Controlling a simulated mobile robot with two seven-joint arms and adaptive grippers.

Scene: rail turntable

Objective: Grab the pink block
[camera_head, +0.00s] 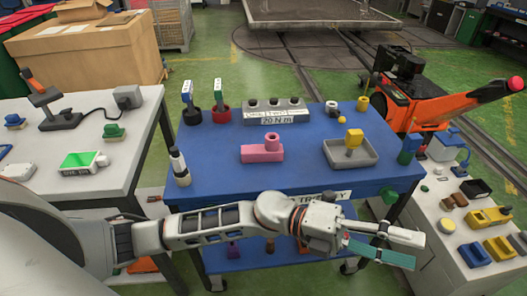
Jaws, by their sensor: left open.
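The pink block (257,154) lies on the blue top of the trolley (220,175), left of the middle. It has a low long body with a raised round part at its right end. My left arm reaches in from the left across the trolley's front side. My left gripper (412,250) is open and empty, with a teal strip along its near side. It is to the right of and nearer than the pink block, well apart from it, by the trolley's front right corner. My right gripper is not in view.
A grey tray (364,158) with a yellow piece stands right of the pink block. A grey holder (275,108) with a "20 Nm" label is behind it. A dark-and-white bottle-like tool (180,167) stands left. White benches flank the trolley; an orange pallet jack (460,101) is behind right.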

